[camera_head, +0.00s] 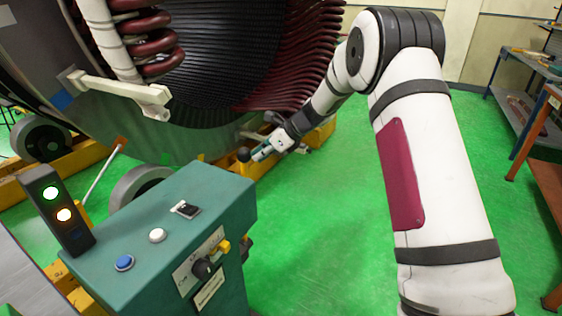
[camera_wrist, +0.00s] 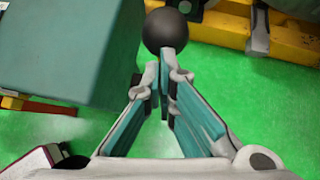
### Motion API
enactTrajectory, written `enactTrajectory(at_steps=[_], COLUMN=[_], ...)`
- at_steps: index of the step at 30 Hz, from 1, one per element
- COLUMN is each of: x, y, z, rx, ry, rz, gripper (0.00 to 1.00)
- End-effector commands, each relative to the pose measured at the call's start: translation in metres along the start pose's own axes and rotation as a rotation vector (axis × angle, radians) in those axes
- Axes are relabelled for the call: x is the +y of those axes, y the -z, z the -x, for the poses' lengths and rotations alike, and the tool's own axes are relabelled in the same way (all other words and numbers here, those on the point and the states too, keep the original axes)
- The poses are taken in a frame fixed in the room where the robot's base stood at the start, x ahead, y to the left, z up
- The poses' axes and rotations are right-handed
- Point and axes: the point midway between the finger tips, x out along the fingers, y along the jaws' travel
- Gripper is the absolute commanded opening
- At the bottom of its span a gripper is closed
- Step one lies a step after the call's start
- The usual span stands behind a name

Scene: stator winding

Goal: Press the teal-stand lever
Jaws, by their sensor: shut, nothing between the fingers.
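The teal stand (camera_head: 215,195) is a box with buttons on its sloped top, at lower left in the head view. Its plain side (camera_wrist: 65,50) fills the upper left of the wrist view. A black ball knob (camera_head: 243,155) shows past the stand's far edge; it looks like a lever's end, but its stem is hidden. My gripper (camera_head: 258,154) is shut and empty beside this knob. In the wrist view the shut fingertips (camera_wrist: 163,70) point at the knob (camera_wrist: 166,31), very close to it; I cannot tell whether they touch.
The big stator (camera_head: 240,60) with dark red coils stands behind on yellow supports (camera_head: 318,135). The stand carries a blue button (camera_head: 124,263), a white button (camera_head: 157,236), a black rotary knob (camera_head: 203,267) and a signal light (camera_head: 62,215). Green floor (camera_head: 320,230) lies clear to its right.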

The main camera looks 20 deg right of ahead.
Motion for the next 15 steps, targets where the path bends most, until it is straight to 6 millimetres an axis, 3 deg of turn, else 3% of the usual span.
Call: enactTrajectory(at_steps=[6, 15], x=[-0.006, -0.008], y=[-0.031, -0.048], z=[-0.024, -0.039], rx=[-0.001, -0.003], ry=[0.0, -0.004], rz=[0.002, -0.001], gripper=[0.0, 0.0])
